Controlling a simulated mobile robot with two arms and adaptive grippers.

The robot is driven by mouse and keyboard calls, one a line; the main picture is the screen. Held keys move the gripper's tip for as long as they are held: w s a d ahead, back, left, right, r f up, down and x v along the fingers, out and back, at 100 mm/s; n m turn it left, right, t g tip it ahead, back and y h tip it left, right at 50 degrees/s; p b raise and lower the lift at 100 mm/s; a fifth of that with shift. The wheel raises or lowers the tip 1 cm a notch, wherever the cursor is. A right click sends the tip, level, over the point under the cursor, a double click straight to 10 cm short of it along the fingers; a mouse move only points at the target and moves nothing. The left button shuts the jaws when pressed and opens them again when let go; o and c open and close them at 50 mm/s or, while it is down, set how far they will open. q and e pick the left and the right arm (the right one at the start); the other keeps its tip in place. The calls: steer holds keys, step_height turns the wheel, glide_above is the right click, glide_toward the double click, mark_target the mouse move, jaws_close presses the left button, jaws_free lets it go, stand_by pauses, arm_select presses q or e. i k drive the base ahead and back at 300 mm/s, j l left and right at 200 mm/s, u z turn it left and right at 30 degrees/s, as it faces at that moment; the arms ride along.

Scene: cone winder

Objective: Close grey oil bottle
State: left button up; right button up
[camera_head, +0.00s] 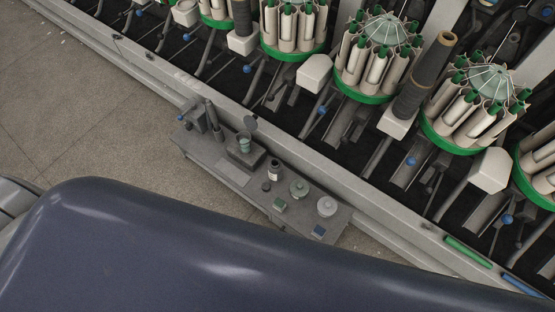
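A small grey bench (235,178) stands against the machine's rail and holds several small items. On its left part a grey-green cup-like container (245,145) sits on a dark block, with a round grey disc (250,123) raised behind it. I cannot tell whether this is the grey oil bottle with an open lid. A small dark bottle with a pale label (274,170) stands upright to its right. Two pale round containers (299,188) (327,206) stand further right. Whether any of them is open is too small to tell. Neither of my grippers is in view.
The winding machine with green-based carousels of pale tubes (380,65) fills the upper right. A dark upright device (194,115) stands at the bench's left end. Bare floor (80,110) lies left.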

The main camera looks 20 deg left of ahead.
mark_target(275, 165)
steer(key=k+j+u, duration=0.15)
steer(key=j+u, duration=0.2)
steer(key=i+j+z, duration=0.25)
steer(key=j, duration=0.25)
steer(key=i+j+z, duration=0.1)
steer(key=j+z, duration=0.2)
steer(key=j, duration=0.2)
steer(key=i+j+z, duration=0.1)
steer(key=j+z, duration=0.15)
steer(key=j, duration=0.3)
steer(key=j+z, duration=0.25)
steer(key=j, duration=0.3)
